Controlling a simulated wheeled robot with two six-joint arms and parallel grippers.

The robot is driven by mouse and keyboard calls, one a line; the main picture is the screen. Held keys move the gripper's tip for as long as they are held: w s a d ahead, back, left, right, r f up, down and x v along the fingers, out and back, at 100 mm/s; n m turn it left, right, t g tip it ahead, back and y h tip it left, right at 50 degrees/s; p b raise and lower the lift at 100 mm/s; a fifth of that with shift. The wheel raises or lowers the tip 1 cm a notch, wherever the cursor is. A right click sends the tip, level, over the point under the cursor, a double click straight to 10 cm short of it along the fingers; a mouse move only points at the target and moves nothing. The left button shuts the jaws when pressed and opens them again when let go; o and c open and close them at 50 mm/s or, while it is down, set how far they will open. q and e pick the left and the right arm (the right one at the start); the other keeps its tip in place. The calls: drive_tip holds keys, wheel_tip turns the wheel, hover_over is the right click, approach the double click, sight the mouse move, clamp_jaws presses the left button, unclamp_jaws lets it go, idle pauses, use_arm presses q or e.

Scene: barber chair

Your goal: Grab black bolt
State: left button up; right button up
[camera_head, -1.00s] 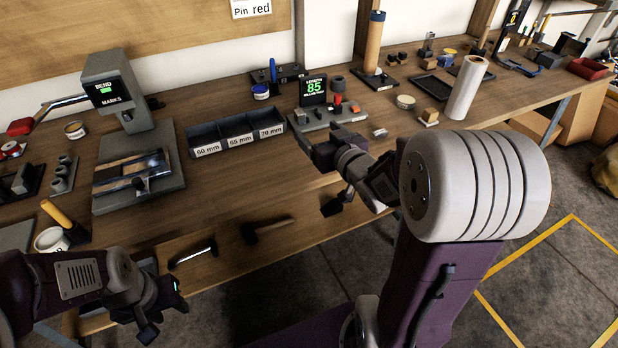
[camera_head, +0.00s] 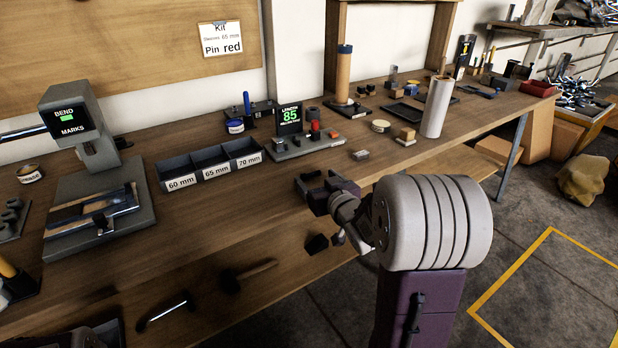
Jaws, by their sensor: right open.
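I cannot pick out a black bolt for certain; the small dark pieces on the bench are too small to tell. My right gripper (camera_head: 313,214) is open and empty, over the front part of the wooden bench (camera_head: 215,215). It is in front of the length gauge (camera_head: 305,143), whose screen reads 85, and apart from it. A small grey piece (camera_head: 360,154) lies on the bench behind the gripper. My left gripper is out of view.
A bending press (camera_head: 85,140) stands further left. A white roll (camera_head: 437,107), a tape roll (camera_head: 380,126) and a black tray (camera_head: 405,112) are at the right.

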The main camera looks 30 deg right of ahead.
sight(311, 173)
drive_tip(key=b+x, duration=0.1)
drive_tip(key=x, duration=0.4)
drive_tip(key=shift+w+r, duration=0.15)
drive_tip(key=shift+r, duration=0.1)
drive_tip(key=c, duration=1.4)
wheel_tip(311, 173, up, 5)
drive_tip(key=p, duration=0.2)
drive_tip(key=shift+p, duration=0.3)
drive_tip(key=shift+w+d+r+p, duration=0.1)
drive_tip(key=shift+d+r+p, duration=0.95)
drive_tip(key=shift+d, duration=0.9)
drive_tip(key=shift+w+d+r+p, duration=0.1)
drive_tip(key=shift+d+r+p, duration=0.95)
drive_tip(key=shift+d, duration=0.9)
drive_tip(key=shift+w+d+r+p, duration=0.1)
drive_tip(key=shift+d+r+p, duration=0.9)
drive_tip(key=shift+d, duration=1)
